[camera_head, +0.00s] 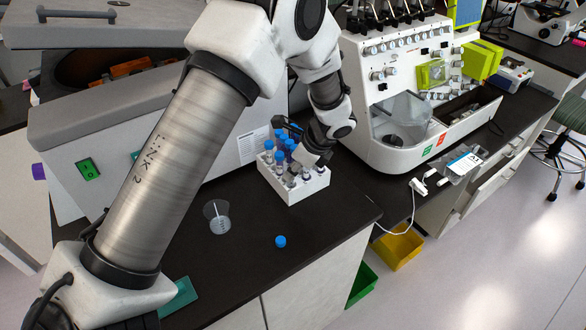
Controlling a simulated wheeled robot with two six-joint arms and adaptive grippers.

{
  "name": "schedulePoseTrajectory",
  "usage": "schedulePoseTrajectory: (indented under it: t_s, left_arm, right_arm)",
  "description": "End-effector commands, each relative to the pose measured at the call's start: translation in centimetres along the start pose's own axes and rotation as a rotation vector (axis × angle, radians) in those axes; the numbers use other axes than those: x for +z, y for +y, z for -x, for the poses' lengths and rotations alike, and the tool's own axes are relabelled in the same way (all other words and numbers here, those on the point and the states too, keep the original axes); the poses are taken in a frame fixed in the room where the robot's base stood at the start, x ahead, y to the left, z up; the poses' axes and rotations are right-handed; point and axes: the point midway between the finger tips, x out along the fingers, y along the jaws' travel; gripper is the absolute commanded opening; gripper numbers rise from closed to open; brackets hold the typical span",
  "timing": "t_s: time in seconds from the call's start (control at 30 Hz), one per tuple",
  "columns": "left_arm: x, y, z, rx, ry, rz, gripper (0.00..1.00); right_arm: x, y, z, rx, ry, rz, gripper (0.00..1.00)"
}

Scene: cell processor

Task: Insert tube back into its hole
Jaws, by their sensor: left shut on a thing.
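The white tube rack (292,195) stands on the black bench in the middle of the view and holds several tubes with blue caps (268,145). My left gripper (291,144) is over the back right part of the rack, its fingers among the blue caps. It is shut on a tube (281,157); its fingers and the neighbouring caps hide much of it, and I cannot tell whether its lower end is inside a hole. Several front positions hold tubes without blue caps. My right gripper is not in view.
A blue cap (280,241) lies loose on the bench in front of the rack. A clear beaker (216,218) stands to its left. A white cell processor (400,110) stands right of the rack, and a grey centrifuge (110,130) stands left behind my arm.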

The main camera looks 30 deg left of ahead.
Motion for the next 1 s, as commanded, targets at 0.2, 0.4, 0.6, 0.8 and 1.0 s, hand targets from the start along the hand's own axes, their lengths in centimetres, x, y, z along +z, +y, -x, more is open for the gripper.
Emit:
schedulePoseTrajectory:
  t_s: [0.2,0.4,0.6,0.8,1.0]
  left_arm:
    - [-0.1,0.0,-0.2,0.000,0.000,0.000,0.00]
    - [-0.1,0.0,-0.2,0.000,0.000,0.000,0.45]
    - [-0.1,-0.1,0.0,-0.002,0.000,0.000,0.45]
    - [-0.1,-0.1,3.1,-0.007,-0.001,0.001,0.45]
    - [0.0,0.0,8.3,-0.006,-0.002,0.001,0.45]
  right_arm:
    - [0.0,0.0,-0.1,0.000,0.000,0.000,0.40]
    - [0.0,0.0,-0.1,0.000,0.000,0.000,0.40]
    - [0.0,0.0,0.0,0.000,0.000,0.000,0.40]
    - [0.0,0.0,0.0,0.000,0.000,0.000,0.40]
    - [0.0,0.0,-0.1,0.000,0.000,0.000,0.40]
